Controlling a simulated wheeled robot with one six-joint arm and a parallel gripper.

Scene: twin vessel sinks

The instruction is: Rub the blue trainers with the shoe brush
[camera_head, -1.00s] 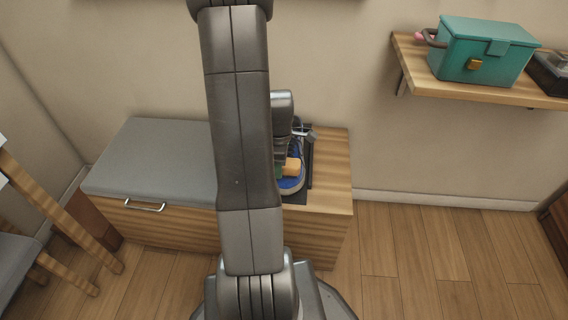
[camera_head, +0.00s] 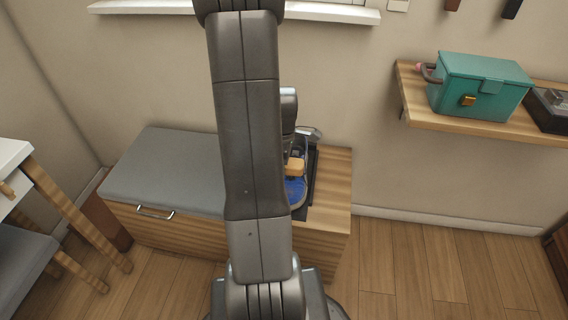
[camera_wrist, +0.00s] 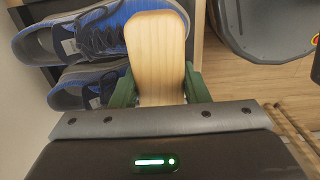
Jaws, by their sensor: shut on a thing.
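The blue trainers (camera_wrist: 97,32) lie side by side on a dark tray in the wrist view, blue and black with pale soles. In the head view one blue trainer (camera_head: 296,192) shows partly behind my arm, on the wooden bench. My gripper (camera_wrist: 158,92) has green fingers and is shut on the shoe brush (camera_wrist: 157,50), whose pale wooden back faces the wrist camera. The brush (camera_head: 296,165) shows as a small orange-tan block over the trainer in the head view. The brush overlaps the nearer trainer in the wrist view; its bristles are hidden, so contact cannot be told.
The dark tray (camera_head: 312,185) lies on the wooden bench (camera_head: 333,190), beside a grey cushion (camera_head: 165,170). A wall shelf (camera_head: 440,115) at right holds a teal box (camera_head: 480,85) and a dark box (camera_head: 550,108). A white table (camera_head: 12,155) stands at left.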

